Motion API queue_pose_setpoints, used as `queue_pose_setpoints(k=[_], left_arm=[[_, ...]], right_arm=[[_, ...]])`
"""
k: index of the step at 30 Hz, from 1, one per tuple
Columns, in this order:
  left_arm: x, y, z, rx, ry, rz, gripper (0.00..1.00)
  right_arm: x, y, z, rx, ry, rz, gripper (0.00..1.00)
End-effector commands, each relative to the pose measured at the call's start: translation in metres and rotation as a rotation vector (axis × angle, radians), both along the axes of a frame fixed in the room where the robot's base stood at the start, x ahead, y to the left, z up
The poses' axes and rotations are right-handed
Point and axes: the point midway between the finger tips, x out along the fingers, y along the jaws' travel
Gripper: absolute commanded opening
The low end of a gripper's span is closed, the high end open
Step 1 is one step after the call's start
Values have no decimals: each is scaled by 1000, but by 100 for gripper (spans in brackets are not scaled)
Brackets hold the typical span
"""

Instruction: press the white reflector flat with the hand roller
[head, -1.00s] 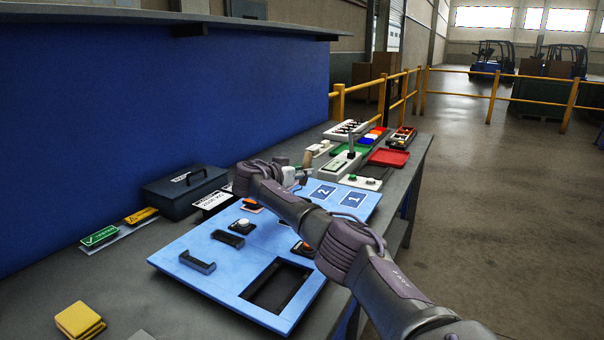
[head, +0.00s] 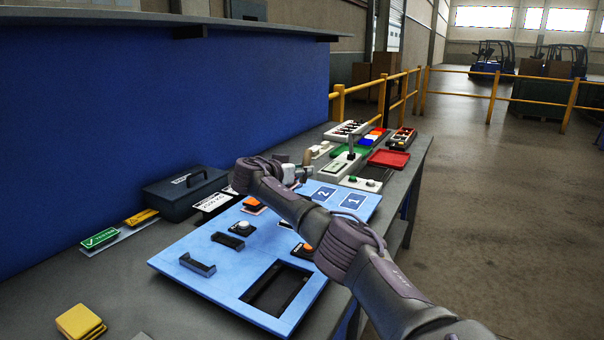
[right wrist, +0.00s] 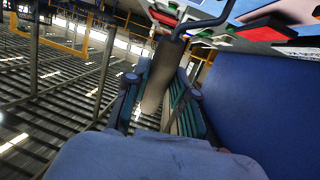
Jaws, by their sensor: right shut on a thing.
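My right gripper (head: 296,175) is over the far part of the blue panel (head: 215,262), partly hidden by its own arm. It is shut on the hand roller, whose brown handle (head: 308,161) shows just beyond the fingers. In the right wrist view the handle (right wrist: 158,80) sits between both fingers, and a bent dark rod (right wrist: 205,22) leads from it. The roller's drum cannot be made out. A small white piece (head: 374,137) lies between red and blue ones at the back; I cannot tell whether it is the white reflector. My left gripper is not in view.
A dark toolbox (head: 186,189) stands left of the panel. A grey lever fixture (head: 342,166), a red tray (head: 388,158) and a green tray (head: 350,150) stand beyond the gripper. Yellow blocks (head: 80,321) lie at the near left.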

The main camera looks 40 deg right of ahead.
Motion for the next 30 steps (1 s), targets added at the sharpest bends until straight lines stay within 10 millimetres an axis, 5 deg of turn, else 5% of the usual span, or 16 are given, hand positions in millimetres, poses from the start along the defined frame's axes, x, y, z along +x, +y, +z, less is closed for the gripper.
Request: queue_pose_setpoints(k=[18,30], left_arm=[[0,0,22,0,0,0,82],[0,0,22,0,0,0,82]], right_arm=[[0,0,51,-2,-3,0,0],[0,0,53,-3,-4,0,0]])
